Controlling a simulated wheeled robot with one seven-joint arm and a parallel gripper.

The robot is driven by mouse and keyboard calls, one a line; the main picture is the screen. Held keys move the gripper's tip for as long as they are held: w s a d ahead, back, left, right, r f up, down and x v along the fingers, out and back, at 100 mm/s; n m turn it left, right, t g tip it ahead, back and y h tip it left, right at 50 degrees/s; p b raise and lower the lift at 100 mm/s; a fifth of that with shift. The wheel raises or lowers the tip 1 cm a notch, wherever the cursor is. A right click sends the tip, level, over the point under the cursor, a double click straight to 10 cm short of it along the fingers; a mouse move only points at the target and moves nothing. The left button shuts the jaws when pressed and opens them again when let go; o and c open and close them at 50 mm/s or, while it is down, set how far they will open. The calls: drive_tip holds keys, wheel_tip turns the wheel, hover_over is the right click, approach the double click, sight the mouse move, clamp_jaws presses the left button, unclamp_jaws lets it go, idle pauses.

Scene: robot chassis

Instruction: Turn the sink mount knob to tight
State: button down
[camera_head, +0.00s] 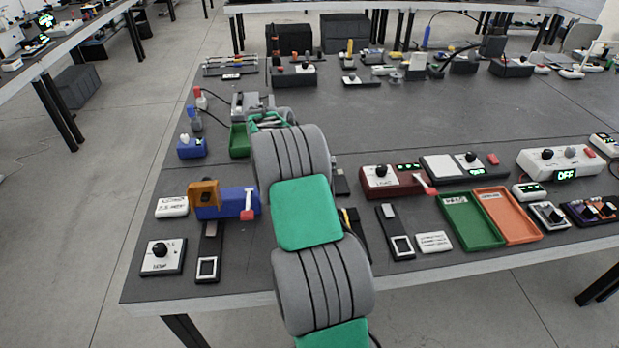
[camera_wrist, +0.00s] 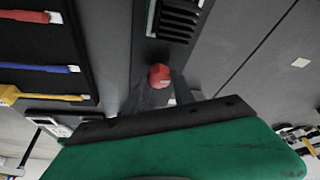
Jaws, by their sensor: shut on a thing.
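In the wrist view, a small round red knob (camera_wrist: 158,75) stands on a dark grey base strip, just below a black finned block (camera_wrist: 178,20). I take it for the sink mount knob. My gripper (camera_wrist: 159,88) is at the knob, with one dark finger on each side, shut on it. The fingers hide the knob's lower part, and no marking for tight is readable. In the head view, my arm hides the fingertips and the knob. A grey device (camera_head: 250,104) shows just beyond my green wrist.
A dark tray (camera_wrist: 45,45) with red, blue and yellow handled tools lies left in the wrist view. In the head view, a green bin (camera_head: 239,141) and a blue box (camera_head: 192,148) stand left of my arm.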

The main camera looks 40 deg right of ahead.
drive_tip(key=shift+w+m+g, duration=0.1)
drive_tip(key=shift+m+g, duration=0.2)
drive_tip(key=shift+m, duration=0.6)
drive_tip(key=c, duration=1.1)
unclamp_jaws()
drive_tip(key=shift+o, duration=0.2)
drive_tip(key=shift+r, duration=0.1)
drive_tip(key=v, duration=0.7)
drive_tip(key=shift+r+p, duration=0.3)
drive_tip(key=shift+p, duration=0.05)
drive_tip(key=shift+w, duration=0.1)
